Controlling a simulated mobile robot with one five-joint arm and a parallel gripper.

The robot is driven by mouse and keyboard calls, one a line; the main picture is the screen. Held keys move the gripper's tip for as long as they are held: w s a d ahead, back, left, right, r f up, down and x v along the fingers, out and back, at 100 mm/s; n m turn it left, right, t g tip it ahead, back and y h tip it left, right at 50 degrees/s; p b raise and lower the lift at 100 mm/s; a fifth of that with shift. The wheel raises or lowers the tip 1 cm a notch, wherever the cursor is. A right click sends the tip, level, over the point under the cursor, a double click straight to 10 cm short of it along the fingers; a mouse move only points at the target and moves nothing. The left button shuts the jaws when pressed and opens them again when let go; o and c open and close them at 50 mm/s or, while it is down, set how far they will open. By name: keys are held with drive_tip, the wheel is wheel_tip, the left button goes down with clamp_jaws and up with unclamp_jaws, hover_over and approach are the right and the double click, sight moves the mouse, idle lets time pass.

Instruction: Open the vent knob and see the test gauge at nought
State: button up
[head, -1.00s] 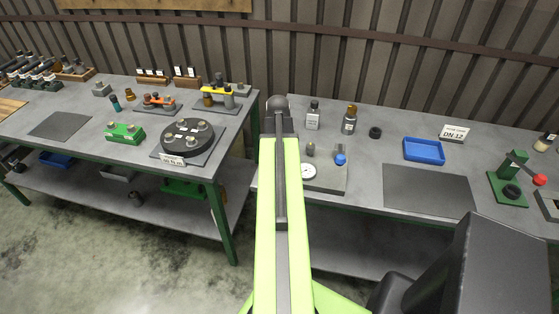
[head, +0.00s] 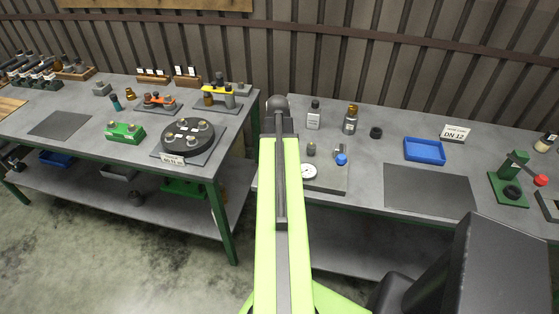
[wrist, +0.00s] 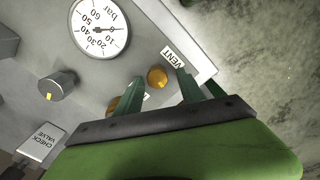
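The test gauge (wrist: 100,28), a round white dial marked "bar", is at the top of the wrist view. Its dark needle points right, by the low numbers; the exact reading is too small to tell. A brass-coloured knob (wrist: 157,77) sits beside the VENT label (wrist: 172,57). My gripper (wrist: 160,80) has its green fingers apart, with this knob between the tips; I cannot tell whether they touch it. In the head view, the gauge (head: 309,171) is on a grey panel (head: 326,184) beside my arm, which hides the gripper.
Another brass part (wrist: 113,105) is partly behind a finger. Bottles (head: 350,120) and a blue tray (head: 424,150) stand on the bench.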

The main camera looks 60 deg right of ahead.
drive_tip(key=shift+s, duration=0.1)
drive_tip(key=shift+r, duration=0.15)
drive_tip(key=shift+r+p, duration=0.3)
drive_tip(key=shift+p, duration=0.1)
wheel_tip(320, 180, up, 17)
drive_tip(key=p, duration=1.6)
drive_tip(key=shift+f+p, duration=0.2)
drive_tip(key=shift+p, duration=0.1)
